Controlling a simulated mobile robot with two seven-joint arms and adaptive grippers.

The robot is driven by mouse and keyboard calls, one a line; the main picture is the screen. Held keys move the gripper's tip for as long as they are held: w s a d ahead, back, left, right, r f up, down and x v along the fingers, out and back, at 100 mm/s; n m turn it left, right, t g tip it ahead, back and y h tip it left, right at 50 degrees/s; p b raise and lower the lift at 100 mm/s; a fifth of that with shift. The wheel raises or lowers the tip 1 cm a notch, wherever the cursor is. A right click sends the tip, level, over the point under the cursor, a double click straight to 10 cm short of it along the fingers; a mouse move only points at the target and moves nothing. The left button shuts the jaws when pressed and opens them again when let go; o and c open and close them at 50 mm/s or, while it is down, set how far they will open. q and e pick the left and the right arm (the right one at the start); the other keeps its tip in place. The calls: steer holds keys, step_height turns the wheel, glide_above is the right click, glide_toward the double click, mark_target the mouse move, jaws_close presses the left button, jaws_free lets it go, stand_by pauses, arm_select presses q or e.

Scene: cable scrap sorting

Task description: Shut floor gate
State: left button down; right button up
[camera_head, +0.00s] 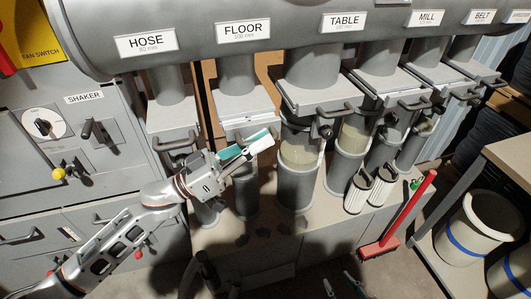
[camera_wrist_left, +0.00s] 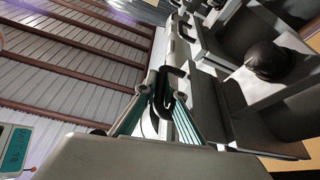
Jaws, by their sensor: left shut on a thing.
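The FLOOR label (camera_head: 243,33) sits on the big grey duct, with its branch pipe below. The floor gate (camera_head: 238,107) is a grey plate across that pipe, with a dark bar handle at its front. I cannot tell how far the plate is slid in. My left gripper (camera_head: 246,148) is at the gate's front edge, shut on the handle. In the left wrist view, the dark handle (camera_wrist_left: 163,88) lies between its teal fingers, which partly hide it in the head view. My right gripper (camera_head: 342,285) shows only its fingertips at the bottom edge, apart and empty.
The hose gate (camera_head: 172,138) is close on the left and the table gate (camera_head: 315,95) close on the right, both with protruding handles. The shaker cabinet (camera_head: 70,140) stands left.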

arm_select(q)
steer(key=shift+w, duration=0.15)
steer(key=c, duration=2.4)
jaws_free()
steer(key=v, duration=1.2)
steer(key=shift+a, duration=0.1)
